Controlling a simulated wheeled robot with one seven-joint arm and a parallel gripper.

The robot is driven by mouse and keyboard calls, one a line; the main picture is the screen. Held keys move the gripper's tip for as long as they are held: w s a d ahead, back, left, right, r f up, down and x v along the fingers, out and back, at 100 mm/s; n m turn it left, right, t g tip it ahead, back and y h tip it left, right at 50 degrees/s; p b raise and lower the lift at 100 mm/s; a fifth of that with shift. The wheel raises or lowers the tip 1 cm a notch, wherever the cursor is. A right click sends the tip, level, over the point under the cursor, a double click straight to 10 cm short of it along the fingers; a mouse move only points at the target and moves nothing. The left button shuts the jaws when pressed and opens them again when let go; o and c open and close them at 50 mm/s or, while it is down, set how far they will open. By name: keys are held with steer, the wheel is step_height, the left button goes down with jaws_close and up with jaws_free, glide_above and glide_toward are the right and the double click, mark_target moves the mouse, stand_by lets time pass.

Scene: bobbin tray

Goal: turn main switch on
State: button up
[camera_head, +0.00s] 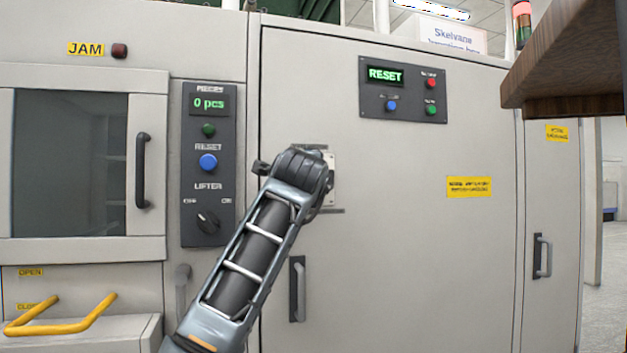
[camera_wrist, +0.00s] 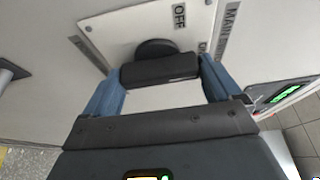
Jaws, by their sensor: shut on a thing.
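The main switch is a black rotary handle (camera_wrist: 160,68) on a round base, mounted on a light plate (camera_wrist: 120,25) lettered OFF, with a second mark beside the right finger partly covered. The handle lies crosswise in the wrist view, its right end near that covered mark; OFF is above it. My gripper (camera_wrist: 160,75) is shut on the handle, one blue finger at each end. In the head view, my wrist hides the switch and most of the plate, whose right edge (camera_head: 331,185) shows on the large cabinet door.
A panel (camera_head: 403,90) with a green RESET display is up to the right. A control strip (camera_head: 208,230) with a blue button and lifter knob is to the left. A door handle (camera_head: 297,290) is below my wrist; a brown shelf (camera_head: 570,65) juts in at upper right.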

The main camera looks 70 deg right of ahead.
steer(key=o, duration=0.7)
steer(key=shift+s+d+f, duration=0.2)
steer(key=shift+o, duration=0.2)
steer(key=v, duration=0.7)
steer(key=shift+a, duration=0.4)
steer(key=shift+r, duration=0.1)
